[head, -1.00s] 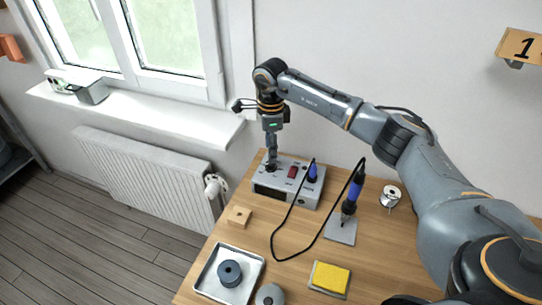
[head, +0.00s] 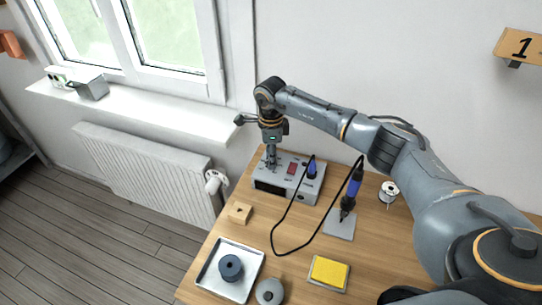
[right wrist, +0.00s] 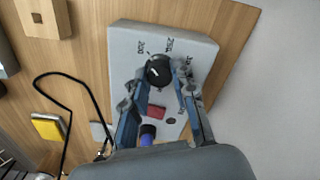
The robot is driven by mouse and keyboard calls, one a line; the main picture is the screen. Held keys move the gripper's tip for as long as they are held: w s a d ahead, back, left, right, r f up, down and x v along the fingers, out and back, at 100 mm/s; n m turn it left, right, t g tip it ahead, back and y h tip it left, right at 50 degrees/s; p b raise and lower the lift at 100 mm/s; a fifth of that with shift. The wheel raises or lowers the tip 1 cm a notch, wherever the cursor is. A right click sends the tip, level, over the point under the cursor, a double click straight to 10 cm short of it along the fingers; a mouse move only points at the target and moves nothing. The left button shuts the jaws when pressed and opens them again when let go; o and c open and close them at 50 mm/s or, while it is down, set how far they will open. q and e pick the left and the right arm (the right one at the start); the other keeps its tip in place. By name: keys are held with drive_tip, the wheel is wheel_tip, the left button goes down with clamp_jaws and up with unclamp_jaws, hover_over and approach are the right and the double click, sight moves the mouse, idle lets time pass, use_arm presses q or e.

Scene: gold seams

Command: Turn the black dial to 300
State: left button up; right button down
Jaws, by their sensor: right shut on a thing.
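The black dial (right wrist: 158,69) sits on top of the grey station box (right wrist: 128,42), with a white pointer mark and printed numbers around it, 200 and 250 readable. I cannot tell exactly which number the mark points to. My right gripper (right wrist: 160,88) has its two fingers on either side of the dial, shut on it. In the head view my right gripper (head: 270,162) reaches down onto the left end of the station box (head: 290,182) and hides the dial. My left gripper is not in view.
A red switch (head: 292,168) and a blue plug (head: 312,170) sit on the box beside the dial. A black cable (head: 273,235) loops to a blue-handled iron (head: 352,190). A yellow sponge (head: 329,271), metal tray (head: 210,278) and wooden block (head: 240,213) lie in front.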

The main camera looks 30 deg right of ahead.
drive_tip(key=shift+m, duration=0.3)
drive_tip(key=shift+m+b, duration=0.5)
drive_tip(key=shift+m, duration=0.5)
drive_tip(key=m, duration=0.2)
drive_tip(key=shift+m+b, duration=0.3)
drive_tip(key=shift+b, duration=0.05)
drive_tip(key=m, duration=0.5)
drive_tip(key=shift+b, duration=0.4)
drive_tip(key=m, duration=0.5)
drive_tip(key=shift+m, duration=0.4)
drive_tip(key=m, duration=0.5)
drive_tip(key=shift+m, duration=0.3)
drive_tip(key=shift+r, duration=0.1)
drive_tip(key=c, duration=1.1)
unclamp_jaws()
